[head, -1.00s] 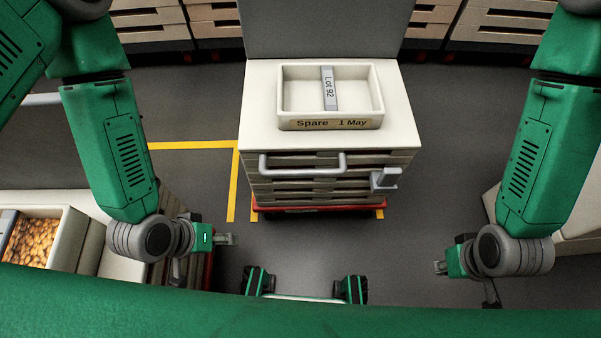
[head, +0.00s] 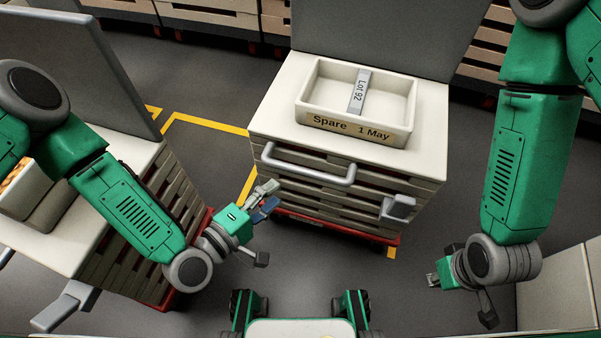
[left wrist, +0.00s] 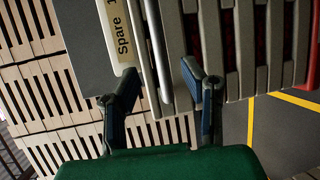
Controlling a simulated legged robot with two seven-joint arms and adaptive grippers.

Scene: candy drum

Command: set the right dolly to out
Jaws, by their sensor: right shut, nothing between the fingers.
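A cart stands ahead in the head view: a stack of pale slatted crates (head: 330,190) on a red dolly (head: 325,226), with a grey bar handle (head: 308,167) on its front. A grey lever-like block (head: 398,207) sticks out at the front right. My left gripper (head: 265,198) is open, just left of and below the handle's left end. In the left wrist view, the handle (left wrist: 155,50) runs between the directions of the two spread fingers (left wrist: 160,75); I see no contact. My right gripper (head: 433,281) is shut and empty, low at the right, apart from the cart.
A tray (head: 350,128) marked "Spare 1 May" sits on the cart's white top. A second slatted cart (head: 150,220) stands close by my left arm. A pale cabinet (head: 570,285) is at lower right. Yellow tape (head: 205,123) marks the grey floor.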

